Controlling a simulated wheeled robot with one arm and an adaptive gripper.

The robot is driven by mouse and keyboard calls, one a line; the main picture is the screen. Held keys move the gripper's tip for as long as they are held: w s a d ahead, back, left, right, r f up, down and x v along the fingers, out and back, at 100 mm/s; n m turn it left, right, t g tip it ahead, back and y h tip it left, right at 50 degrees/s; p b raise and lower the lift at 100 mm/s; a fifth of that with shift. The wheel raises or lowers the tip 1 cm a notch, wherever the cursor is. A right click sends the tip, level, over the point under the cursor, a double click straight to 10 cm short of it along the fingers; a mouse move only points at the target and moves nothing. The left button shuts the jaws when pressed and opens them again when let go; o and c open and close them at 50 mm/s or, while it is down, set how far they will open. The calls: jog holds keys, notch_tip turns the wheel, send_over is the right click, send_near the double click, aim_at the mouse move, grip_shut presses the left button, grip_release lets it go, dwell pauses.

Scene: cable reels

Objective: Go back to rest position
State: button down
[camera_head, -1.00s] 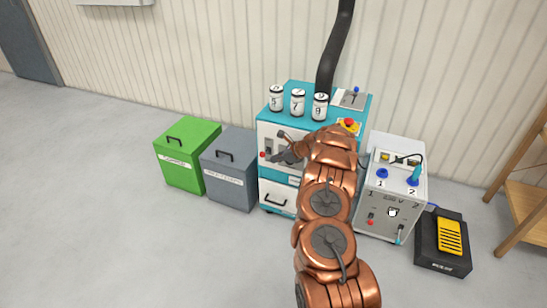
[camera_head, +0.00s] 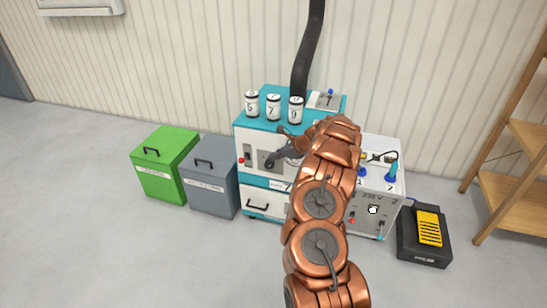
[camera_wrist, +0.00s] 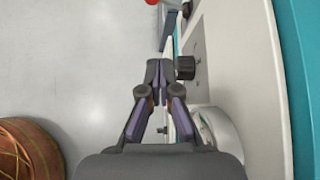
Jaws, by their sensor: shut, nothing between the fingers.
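My gripper (camera_wrist: 158,68) is shut and empty in the wrist view, its two fingertips together. It is beside a dark knob (camera_wrist: 185,67) on a grey panel of the machine; I cannot tell whether they touch. In the head view my copper arm reaches to the front of the teal and white machine (camera_head: 258,139), and the gripper (camera_head: 277,158) is small, dark and partly hidden by the arm.
Cans numbered 5 (camera_head: 252,104), 7 (camera_head: 273,107) and 9 (camera_head: 295,110) stand on the machine. A green bin (camera_head: 162,170) and a grey bin (camera_head: 212,181) stand left. A power box (camera_head: 372,215), yellow pedal (camera_head: 429,229) and wooden shelf (camera_head: 510,207) are right. Floor in front is open.

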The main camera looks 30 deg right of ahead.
jog(key=shift+a, duration=0.1)
jog(key=s+a+r+n+g+y, duration=0.1)
jog(key=s+a+r+n, duration=0.15)
jog(key=a+r, duration=0.45)
jog(key=s+a+r+n+g+y, duration=0.1)
jog(key=s+a+r+n+g, duration=0.2)
jog(key=a, duration=0.7)
jog(key=s+a+r+n+y, duration=0.1)
jog(key=a+r+n, duration=0.4)
jog(key=a, duration=0.4)
jog(key=s+a+r+n+g, duration=0.3)
jog(key=s+a+r+n, duration=0.15)
jog(key=s+a, duration=0.35)
jog(key=s+a+r+n+g+h, duration=0.1)
jog(key=s+a+n+h, duration=0.15)
jog(key=s, duration=0.75)
jog(key=s+a+n+g+h, duration=0.15)
jog(key=s+n, duration=0.25)
jog(key=s, duration=0.5)
jog(key=s+d+n+g+h, duration=0.1)
jog(key=s+d+n+h, duration=0.15)
jog(key=s, duration=0.65)
jog(key=s+d+n+g+h, duration=0.1)
jog(key=s+d+n+h, duration=0.2)
jog(key=s, duration=0.6)
notch_tip(320, 180, up, 20)
jog(key=s+d+t+p, duration=0.1)
jog(key=p, duration=1.8)
jog(key=shift+y+p, duration=0.3)
jog(key=shift+y, duration=0.15)
